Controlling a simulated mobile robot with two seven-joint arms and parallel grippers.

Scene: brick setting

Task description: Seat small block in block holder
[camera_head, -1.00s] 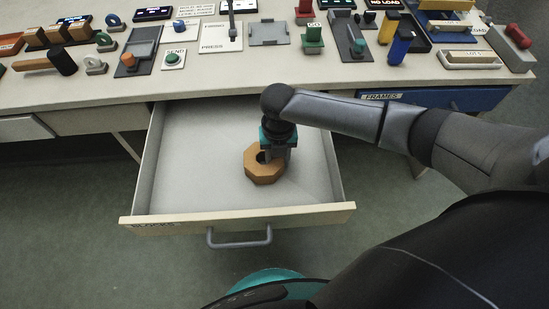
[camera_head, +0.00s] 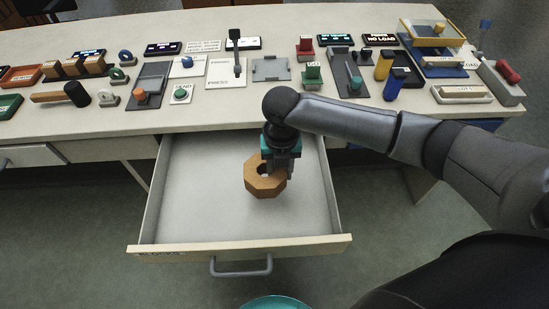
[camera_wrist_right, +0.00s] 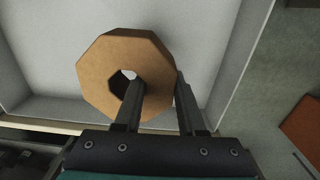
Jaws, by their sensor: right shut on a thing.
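A light-brown octagonal wooden block (camera_head: 256,183) with a round hole is over the open drawer. My right gripper (camera_head: 276,166) is shut on one side of this block's ring. In the right wrist view, one finger is in the hole and the other is against the outer side of the block (camera_wrist_right: 100,65). The block looks raised off the drawer floor, though the gap is hard to judge. A row of wooden blocks (camera_head: 75,66) stands at the left of the tabletop, apparently in a holder whose details are too small to tell. My left gripper is out of view.
The open drawer (camera_head: 215,222) has side walls and a front panel around the block; its floor is otherwise empty. The table's front strip is clear.

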